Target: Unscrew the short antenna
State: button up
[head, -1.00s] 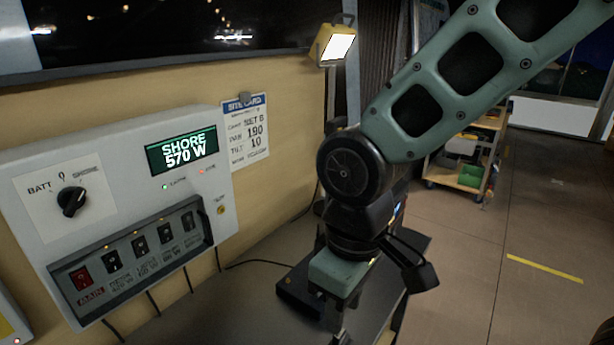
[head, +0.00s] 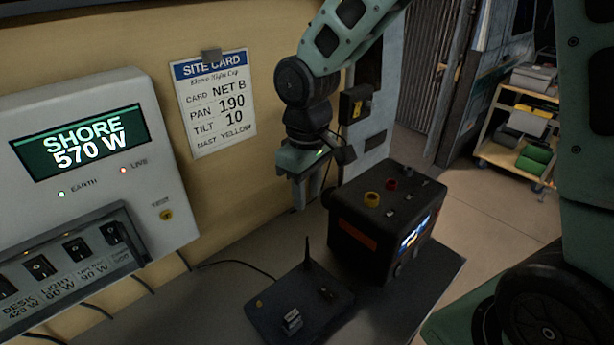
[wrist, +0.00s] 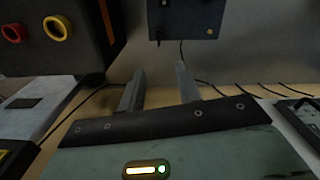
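A flat dark box (head: 280,318) lies on the desk, and a short thin antenna (head: 308,254) stands upright at its back edge. The box also shows at the top of the wrist view (wrist: 190,18), cut off by the frame edge; the antenna is hard to make out there. My gripper (head: 312,196) points down above the desk, behind and above the antenna and beside the black unit. In the wrist view its two fingers (wrist: 158,78) are apart with nothing between them. The gripper is not touching the antenna.
A black unit (head: 352,240) with red and yellow knobs stands right of the flat box. A power panel (head: 165,200) and a site card (head: 215,105) are on the left wall. A cable (head: 235,263) runs from the flat box to the wall. A loaded cart (head: 510,165) stands far right.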

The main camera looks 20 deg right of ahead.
aim_at(307, 262)
notch_tip(307, 262, down, 17)
jog(key=shift+w+d+f, duration=0.1)
jog(key=shift+w+f, duration=0.05)
jog(key=shift+f, duration=0.05)
dwell(0.5)
grip_shut()
